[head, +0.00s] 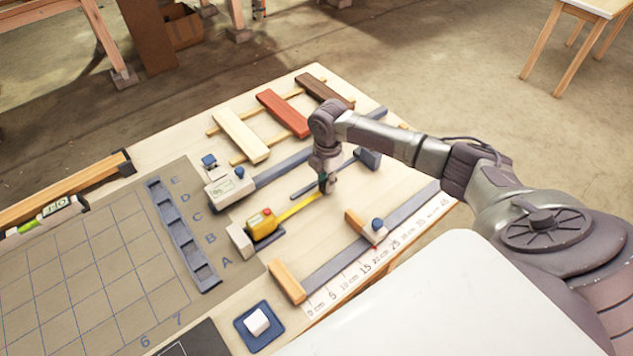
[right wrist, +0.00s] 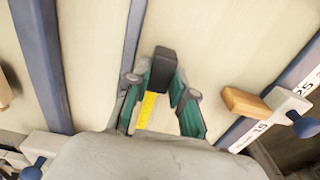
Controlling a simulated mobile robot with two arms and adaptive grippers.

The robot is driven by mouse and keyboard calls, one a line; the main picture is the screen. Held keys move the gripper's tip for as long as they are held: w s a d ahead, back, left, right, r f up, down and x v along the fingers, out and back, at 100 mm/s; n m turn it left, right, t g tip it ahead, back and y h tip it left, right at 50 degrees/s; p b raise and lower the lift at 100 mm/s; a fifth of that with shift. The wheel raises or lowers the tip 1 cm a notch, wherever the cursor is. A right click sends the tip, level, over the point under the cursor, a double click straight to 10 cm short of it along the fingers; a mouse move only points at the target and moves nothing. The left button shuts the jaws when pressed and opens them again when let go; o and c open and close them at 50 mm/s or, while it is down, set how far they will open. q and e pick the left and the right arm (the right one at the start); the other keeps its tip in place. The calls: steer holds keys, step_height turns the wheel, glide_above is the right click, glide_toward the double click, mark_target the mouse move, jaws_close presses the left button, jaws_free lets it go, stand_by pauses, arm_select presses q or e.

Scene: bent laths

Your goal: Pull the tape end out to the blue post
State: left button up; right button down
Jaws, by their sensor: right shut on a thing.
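The yellow tape measure (head: 263,224) lies on the bench beside a pale block (head: 240,240). Its yellow tape (head: 300,207) is drawn out toward the upper right, up to my right gripper (head: 324,188). In the right wrist view the gripper's teal fingers (right wrist: 163,92) are shut on the black tape end (right wrist: 163,66), with the yellow tape (right wrist: 149,108) running back between them. A dark blue upright block (head: 368,158), possibly the blue post, stands apart, beyond the gripper to the right. My left gripper is out of view.
A thin blue-grey bar (head: 308,188) lies close beside the gripper. A scaled rail (head: 345,262) with a wooden block and blue-knobbed slider (head: 376,230) is to the right. Clamped boards (head: 283,113) lie at the back. A slotted rack (head: 182,235) is at left.

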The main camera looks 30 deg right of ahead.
steer(key=d, duration=0.2)
steer(key=d+b, duration=0.1)
steer(key=d, duration=0.2)
steer(key=shift+w+d+f, duration=0.15)
steer(key=shift+w, duration=0.05)
steer(key=d, duration=0.1)
steer(key=d+b, duration=0.1)
steer(key=d, duration=0.3)
steer(key=shift+w+d+r+b, duration=0.2)
steer(key=shift+w+d+b, duration=0.1)
steer(key=shift+b, duration=0.1)
steer(key=shift+d, duration=0.75)
steer(key=shift+r, duration=0.1)
steer(key=c, duration=1)
jaws_free()
steer(key=shift+o, duration=0.2)
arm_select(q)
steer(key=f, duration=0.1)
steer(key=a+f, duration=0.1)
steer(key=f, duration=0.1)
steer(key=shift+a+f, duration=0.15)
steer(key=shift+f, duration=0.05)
arm_select(e)
step_height(320, 180, up, 12)
steer(key=shift+w+a, duration=0.1)
